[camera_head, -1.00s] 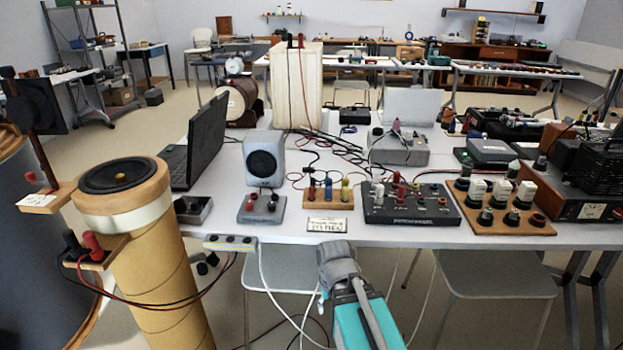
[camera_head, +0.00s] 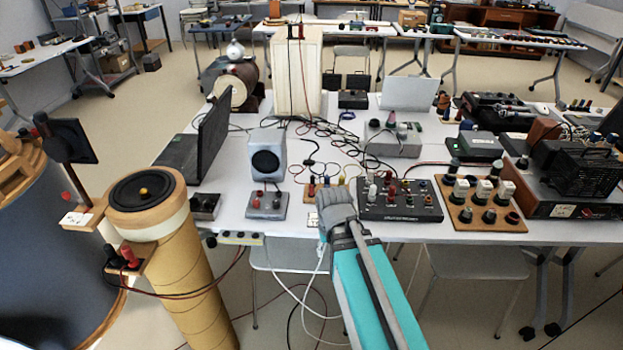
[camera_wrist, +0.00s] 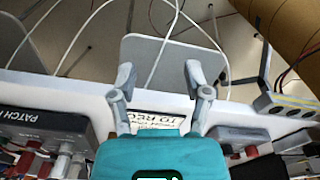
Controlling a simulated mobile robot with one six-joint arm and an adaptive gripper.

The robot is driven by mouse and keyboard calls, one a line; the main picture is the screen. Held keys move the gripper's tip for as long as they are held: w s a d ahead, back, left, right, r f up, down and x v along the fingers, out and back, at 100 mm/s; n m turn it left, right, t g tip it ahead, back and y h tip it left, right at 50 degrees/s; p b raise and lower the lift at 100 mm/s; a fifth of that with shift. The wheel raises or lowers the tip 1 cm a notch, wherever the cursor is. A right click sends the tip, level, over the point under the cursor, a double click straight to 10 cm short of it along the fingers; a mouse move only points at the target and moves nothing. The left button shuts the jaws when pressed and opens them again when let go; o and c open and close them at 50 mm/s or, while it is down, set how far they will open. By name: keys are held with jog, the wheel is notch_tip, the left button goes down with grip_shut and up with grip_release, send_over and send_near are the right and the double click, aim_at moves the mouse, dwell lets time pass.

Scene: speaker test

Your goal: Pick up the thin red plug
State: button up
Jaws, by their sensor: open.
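A slim red plug (camera_head: 311,187) stands on the small wooden strip just left of my gripper in the head view. A yellow plug (camera_head: 342,180) shows beside it; my gripper hides part of the strip. My gripper (camera_head: 333,205) is at the table's front edge. In the wrist view, its fingers (camera_wrist: 162,95) are apart and empty, with a printed label (camera_wrist: 155,127) showing beyond them. The strip's plugs are not clear there.
The patch panel is close on the right, the grey speaker (camera_head: 266,163) on the left. A tall tube with a speaker top (camera_head: 145,190) stands at the left. Cables lie across the table behind. A chair (camera_head: 470,275) is under the front edge.

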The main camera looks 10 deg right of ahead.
notch_tip(320, 180, up, 9)
jog(key=w+p, duration=0.3)
jog(key=p, duration=0.4)
notch_tip(320, 180, up, 8)
jog(key=n+p, duration=0.8)
jog(key=n, duration=0.2)
send_over(312, 185)
jog(key=shift+s+a+f, duration=0.1)
jog(key=shift+s+a, duration=0.05)
jog(key=shift+a, duration=0.15)
jog(key=shift+f, duration=0.15)
notch_tip(312, 185, down, 8)
jog(key=b, duration=0.8)
jog(key=shift+f, duration=0.2)
jog(key=shift+d+f+b, duration=0.2)
jog(key=shift+f+b, duration=2.4)
jog(key=shift+b, duration=0.1)
jog(key=shift+c, duration=0.3)
